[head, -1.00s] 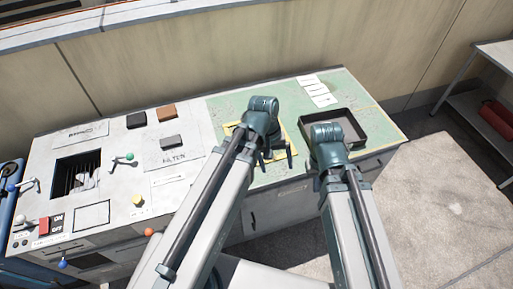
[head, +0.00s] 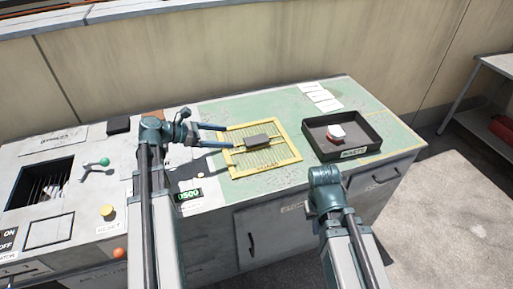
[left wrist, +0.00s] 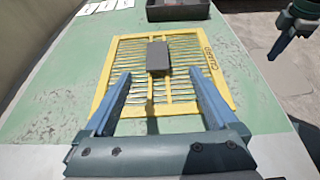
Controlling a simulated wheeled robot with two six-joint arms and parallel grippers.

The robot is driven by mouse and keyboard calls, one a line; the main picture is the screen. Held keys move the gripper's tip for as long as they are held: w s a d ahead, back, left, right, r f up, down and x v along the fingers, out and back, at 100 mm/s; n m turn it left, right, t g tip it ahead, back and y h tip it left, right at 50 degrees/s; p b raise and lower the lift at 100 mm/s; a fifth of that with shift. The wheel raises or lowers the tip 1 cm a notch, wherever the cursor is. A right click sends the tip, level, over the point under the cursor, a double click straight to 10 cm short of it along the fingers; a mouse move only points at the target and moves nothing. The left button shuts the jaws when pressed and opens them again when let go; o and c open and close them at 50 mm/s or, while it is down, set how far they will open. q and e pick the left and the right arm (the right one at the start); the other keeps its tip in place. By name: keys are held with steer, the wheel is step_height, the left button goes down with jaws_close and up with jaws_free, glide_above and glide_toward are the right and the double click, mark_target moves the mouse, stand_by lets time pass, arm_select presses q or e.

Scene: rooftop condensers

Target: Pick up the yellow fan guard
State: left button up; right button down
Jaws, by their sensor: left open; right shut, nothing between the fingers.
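The yellow fan guard (head: 279,160) is a square barred frame lying flat on the green part of the bench. A dark grey block (head: 257,142) lies on top of it, near its middle. The guard (left wrist: 225,92) and block (left wrist: 158,58) also show in the left wrist view. My left gripper (head: 228,136) is open, at the guard's left edge, its fingers pointing at the block with nothing between them. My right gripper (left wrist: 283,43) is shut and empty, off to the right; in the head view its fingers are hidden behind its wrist.
A black tray (head: 372,128) with a red and white item (head: 336,132) in it stands right of the guard. White cards (head: 320,97) lie behind. A small display reading 0500 (head: 188,195) and a yellow button (head: 107,212) are at the left. The bench's right end is clear.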

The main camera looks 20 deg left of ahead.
arm_select(q)
steer(key=b, duration=0.3)
glide_toward(258, 138)
steer(key=d, duration=0.1)
steer(key=w+d+f, duration=0.1)
steer(key=d, duration=0.1)
steer(key=shift+f, duration=0.15)
steer(key=shift+w+d+f, duration=0.1)
steer(key=shift+w+d, duration=0.15)
steer(key=shift+d, duration=0.2)
steer(key=x, duration=0.1)
steer(key=b+x, duration=0.1)
steer(key=x, duration=0.1)
steer(key=b+x, duration=0.1)
steer(key=shift+w+f, duration=0.3)
steer(key=shift+w, duration=0.1)
steer(key=shift+w+d, duration=0.15)
steer(key=shift+d, duration=0.1)
jaws_close()
